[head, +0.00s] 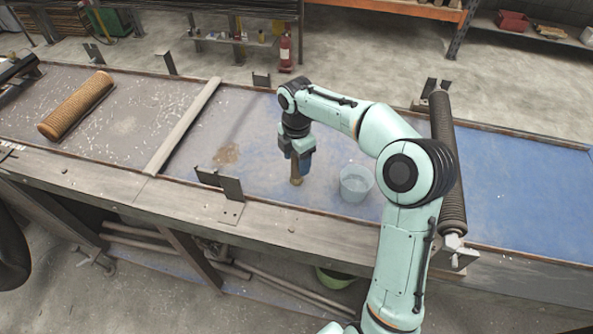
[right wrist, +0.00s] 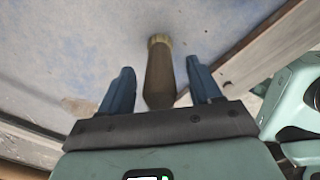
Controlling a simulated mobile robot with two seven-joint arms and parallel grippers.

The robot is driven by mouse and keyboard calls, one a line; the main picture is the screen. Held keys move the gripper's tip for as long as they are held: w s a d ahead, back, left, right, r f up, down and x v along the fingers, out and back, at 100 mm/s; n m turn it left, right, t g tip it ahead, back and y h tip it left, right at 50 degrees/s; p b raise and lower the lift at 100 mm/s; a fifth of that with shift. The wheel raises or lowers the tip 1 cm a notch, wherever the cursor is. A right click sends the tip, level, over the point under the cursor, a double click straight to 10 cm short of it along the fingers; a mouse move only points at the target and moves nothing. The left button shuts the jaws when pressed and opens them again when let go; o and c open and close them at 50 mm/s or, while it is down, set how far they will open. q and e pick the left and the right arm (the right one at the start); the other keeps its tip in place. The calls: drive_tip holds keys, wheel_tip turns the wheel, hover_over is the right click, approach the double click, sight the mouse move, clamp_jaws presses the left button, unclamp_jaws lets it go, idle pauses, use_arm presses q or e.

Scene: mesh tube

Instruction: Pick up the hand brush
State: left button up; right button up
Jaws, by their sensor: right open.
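The hand brush (head: 296,181) is a small brown piece, mostly hidden in the head view by my right gripper (head: 300,165), which is over it. In the right wrist view the brush (right wrist: 159,78) shows as a long brown-olive body with a paler, ribbed far end. It lies between the two blue fingers of my right gripper (right wrist: 160,72), with a visible gap on each side. The fingers are apart and hold nothing. My left gripper is in neither view.
A clear bucket (head: 355,184) stands right of the gripper on the blue-grey table bed. A metal bracket (head: 230,187) rises on the front rail (head: 150,205). A roller (head: 447,165) spans the right side. A brown mesh tube (head: 76,105) lies far left.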

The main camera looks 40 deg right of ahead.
drive_tip(key=shift+f, duration=0.4)
drive_tip(key=c, duration=1.1)
drive_tip(key=shift+r, duration=0.1)
drive_tip(key=shift+r, duration=0.1)
